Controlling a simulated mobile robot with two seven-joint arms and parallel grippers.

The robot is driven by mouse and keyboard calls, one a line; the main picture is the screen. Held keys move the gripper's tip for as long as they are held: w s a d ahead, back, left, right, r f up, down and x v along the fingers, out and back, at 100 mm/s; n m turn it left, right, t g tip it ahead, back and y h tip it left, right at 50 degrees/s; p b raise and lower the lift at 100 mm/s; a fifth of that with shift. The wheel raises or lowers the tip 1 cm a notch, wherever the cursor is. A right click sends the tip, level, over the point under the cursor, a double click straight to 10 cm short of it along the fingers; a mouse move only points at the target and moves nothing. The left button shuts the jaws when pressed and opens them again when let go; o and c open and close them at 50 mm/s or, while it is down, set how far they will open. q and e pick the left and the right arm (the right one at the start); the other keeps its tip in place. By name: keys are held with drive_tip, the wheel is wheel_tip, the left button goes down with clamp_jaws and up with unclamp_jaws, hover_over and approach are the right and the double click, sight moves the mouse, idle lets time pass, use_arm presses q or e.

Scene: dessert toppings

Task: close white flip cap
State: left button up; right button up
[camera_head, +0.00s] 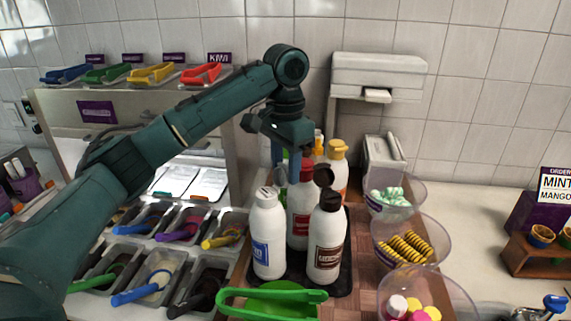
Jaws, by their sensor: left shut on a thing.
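A white bottle with a blue label (268,240) stands on a dark tray (342,286), and its white flip cap (266,193) looks down on its top. My left gripper (285,174) points down just behind and right of that cap. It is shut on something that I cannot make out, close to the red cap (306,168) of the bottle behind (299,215). The front right bottle with a brown label (326,245) has its dark flip lid (323,176) raised. My right gripper is out of view.
A yellow-capped bottle (336,152) stands behind. Clear bowls of toppings (408,240) line the right side. Green tongs (270,297) lie in front. Bins with coloured scoops (180,226) fill the left. A white dispenser (380,78) stands at the back.

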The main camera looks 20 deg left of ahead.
use_arm(q)
drive_tip(key=shift+c, duration=0.8)
